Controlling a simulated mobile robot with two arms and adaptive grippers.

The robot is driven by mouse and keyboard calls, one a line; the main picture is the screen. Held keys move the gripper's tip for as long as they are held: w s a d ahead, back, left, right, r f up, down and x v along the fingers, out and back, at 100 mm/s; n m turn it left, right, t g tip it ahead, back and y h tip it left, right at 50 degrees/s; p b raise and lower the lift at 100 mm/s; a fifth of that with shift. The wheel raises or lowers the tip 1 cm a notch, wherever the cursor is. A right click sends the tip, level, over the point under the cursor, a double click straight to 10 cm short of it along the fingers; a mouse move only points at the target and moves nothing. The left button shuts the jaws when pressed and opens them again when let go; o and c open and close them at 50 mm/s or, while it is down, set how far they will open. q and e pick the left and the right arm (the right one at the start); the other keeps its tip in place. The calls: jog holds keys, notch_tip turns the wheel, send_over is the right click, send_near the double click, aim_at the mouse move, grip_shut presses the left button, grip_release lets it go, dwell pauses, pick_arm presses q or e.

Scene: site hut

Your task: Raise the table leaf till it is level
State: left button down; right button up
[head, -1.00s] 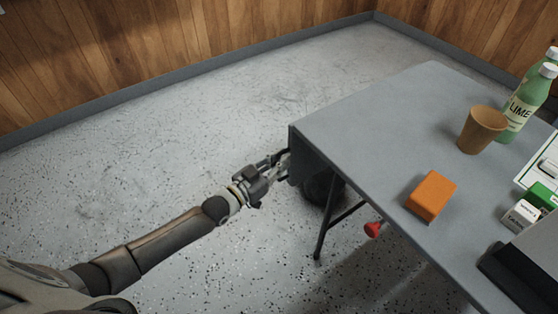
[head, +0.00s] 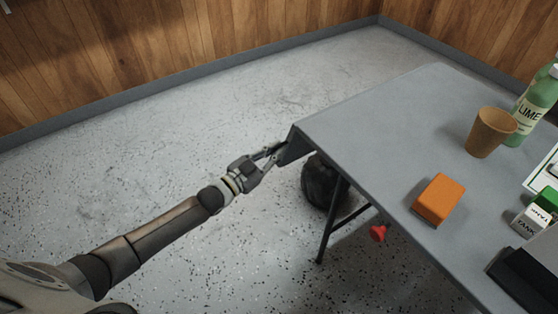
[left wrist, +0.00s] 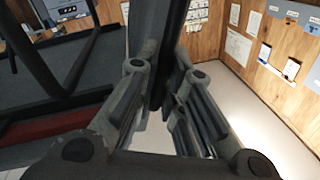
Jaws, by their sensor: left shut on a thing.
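The grey table (head: 395,130) fills the right of the head view. Its leaf (head: 294,147) hangs from the left end, tilted down below the level of the top. My left gripper (head: 274,154) reaches in from the left and is shut on the leaf's outer edge. In the left wrist view the leaf (left wrist: 167,35) is a dark strip between the two fingers. A red knob (head: 378,233) shows below the table's front edge. My right gripper is out of view.
An orange block (head: 438,199), a brown cup (head: 490,132), a green lime bottle (head: 533,110) and small cartons (head: 532,219) stand on the table. A black bag (head: 320,182) sits on the floor behind the table leg (head: 331,222). The floor left of the table is clear.

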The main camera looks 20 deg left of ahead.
pick_arm(q)
jog(key=shift+w+a+r+m, duration=0.5)
jog(key=shift+r+m, duration=0.1)
jog(key=w+a+r+m+h, duration=0.1)
jog(key=a+r+m+h, duration=0.1)
jog(key=r+m, duration=0.3)
jog(key=w+a+r+m+g+h+b, duration=0.1)
jog(key=r+m, duration=0.4)
jog(key=m, duration=0.5)
jog(key=shift+w+a+r+h, duration=0.4)
jog(key=shift+w+h, duration=0.05)
jog(key=shift+h, duration=0.15)
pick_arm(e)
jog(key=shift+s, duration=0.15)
pick_arm(q)
jog(key=shift+d, duration=0.1)
jog(key=c, duration=1.5)
grip_release()
jog(key=shift+s, duration=0.15)
jog(key=shift+c, duration=0.2)
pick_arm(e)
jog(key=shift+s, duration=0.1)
